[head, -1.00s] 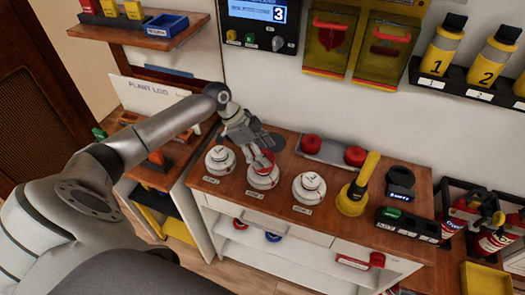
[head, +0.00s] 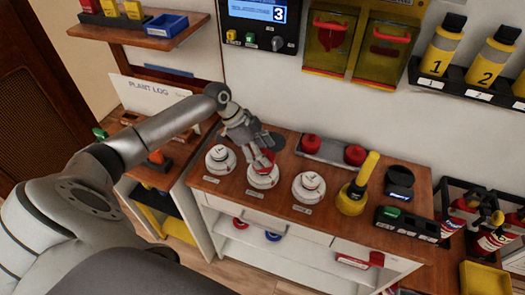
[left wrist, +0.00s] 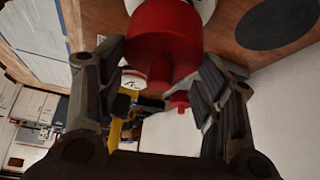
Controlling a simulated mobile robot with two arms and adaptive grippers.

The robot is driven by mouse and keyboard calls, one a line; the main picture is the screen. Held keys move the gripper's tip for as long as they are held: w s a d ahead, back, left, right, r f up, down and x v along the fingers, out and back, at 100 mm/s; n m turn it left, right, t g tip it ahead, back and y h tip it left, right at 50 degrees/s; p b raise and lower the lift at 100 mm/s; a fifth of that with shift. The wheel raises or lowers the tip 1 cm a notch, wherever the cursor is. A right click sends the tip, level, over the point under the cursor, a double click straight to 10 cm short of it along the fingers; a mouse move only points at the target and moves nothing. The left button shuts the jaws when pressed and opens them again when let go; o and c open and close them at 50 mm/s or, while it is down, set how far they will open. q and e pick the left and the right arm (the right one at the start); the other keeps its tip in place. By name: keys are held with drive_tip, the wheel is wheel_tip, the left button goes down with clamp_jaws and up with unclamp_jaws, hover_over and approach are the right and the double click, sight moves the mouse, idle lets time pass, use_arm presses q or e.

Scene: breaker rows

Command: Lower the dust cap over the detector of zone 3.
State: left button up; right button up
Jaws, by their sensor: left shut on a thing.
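My left gripper (head: 258,151) is shut on a red dust cap (head: 267,160) and holds it over the middle detector (head: 263,179). The cap also fills the upper middle of the left wrist view (left wrist: 160,42), between the two fingers. In the head view the cap looks just above the middle detector's white top; whether they touch is hard to tell. Another white detector (head: 220,160) stands to the left and a third (head: 309,187) to the right, both uncovered. Their small labels are not readable. My right gripper is not in view.
Two red caps (head: 311,144) (head: 355,155) sit on a grey rack (head: 333,152) behind the detectors. A yellow handled tool (head: 356,190) stands right of the right detector. A black holder (head: 400,181) is beyond it. The wall panel display (head: 262,12) shows a 3.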

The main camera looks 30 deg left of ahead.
use_arm(q)
drive_tip(key=shift+f+b, duration=0.7)
drive_tip(key=shift+f, duration=0.75)
drive_tip(key=o, duration=0.9)
drive_tip(key=shift+o, duration=0.2)
drive_tip(key=shift+r, duration=0.15)
drive_tip(key=v, duration=1.2)
drive_tip(key=shift+s+a, duration=0.1)
